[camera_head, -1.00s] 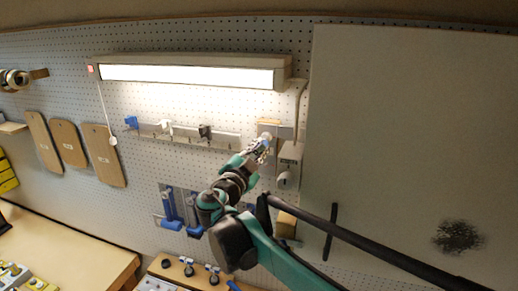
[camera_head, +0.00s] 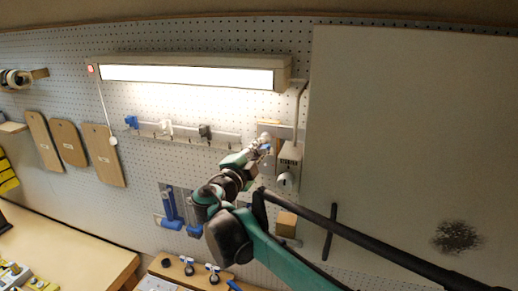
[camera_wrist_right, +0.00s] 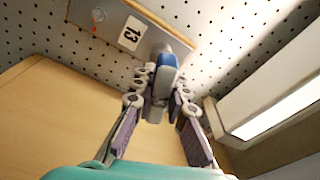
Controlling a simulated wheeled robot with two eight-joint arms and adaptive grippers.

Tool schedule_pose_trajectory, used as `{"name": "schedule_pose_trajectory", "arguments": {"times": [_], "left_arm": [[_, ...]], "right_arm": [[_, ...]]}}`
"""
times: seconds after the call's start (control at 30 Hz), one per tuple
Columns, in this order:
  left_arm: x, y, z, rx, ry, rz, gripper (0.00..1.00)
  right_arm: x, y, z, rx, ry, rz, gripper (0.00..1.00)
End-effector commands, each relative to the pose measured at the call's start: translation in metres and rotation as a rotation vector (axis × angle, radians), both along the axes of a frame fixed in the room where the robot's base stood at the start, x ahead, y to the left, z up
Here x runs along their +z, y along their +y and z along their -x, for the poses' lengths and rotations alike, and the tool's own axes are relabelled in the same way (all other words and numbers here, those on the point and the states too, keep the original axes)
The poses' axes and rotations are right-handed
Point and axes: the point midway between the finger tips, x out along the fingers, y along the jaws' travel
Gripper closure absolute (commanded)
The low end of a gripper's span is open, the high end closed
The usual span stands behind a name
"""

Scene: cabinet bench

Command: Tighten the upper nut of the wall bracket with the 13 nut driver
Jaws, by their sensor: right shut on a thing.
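My right gripper (camera_head: 260,149) is up at the pegboard, at the wall bracket (camera_head: 284,131). In the right wrist view it (camera_wrist_right: 160,92) is shut on the 13 nut driver (camera_wrist_right: 168,66), a blue and grey tool held between the fingertips. The driver's far end meets or nearly meets the bracket plate (camera_wrist_right: 113,12), beside a white label reading 13 (camera_wrist_right: 131,32). The upper nut is hidden behind the driver, so I cannot tell how it is seated. A small red-marked round part (camera_wrist_right: 98,15) shows farther along the plate. My left gripper is not in view.
A lit lamp (camera_head: 188,76) hangs above the bracket. A grey box with a cable (camera_head: 289,165) is just below right. A rail with hooks (camera_head: 185,133) lies to the left. A large flat panel (camera_head: 410,130) fills the right side.

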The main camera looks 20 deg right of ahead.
Motion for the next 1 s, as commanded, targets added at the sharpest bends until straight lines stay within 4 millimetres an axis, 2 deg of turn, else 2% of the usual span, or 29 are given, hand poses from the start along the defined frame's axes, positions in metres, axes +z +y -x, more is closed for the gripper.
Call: {"name": "schedule_pose_trajectory", "arguments": {"times": [0.37,1.0], "left_arm": [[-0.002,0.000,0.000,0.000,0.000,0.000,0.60],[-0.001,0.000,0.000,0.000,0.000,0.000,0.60]], "right_arm": [[0.000,0.001,0.002,0.001,0.045,0.069,1.00],[0.001,0.016,0.023,0.002,0.046,0.069,1.00]]}}
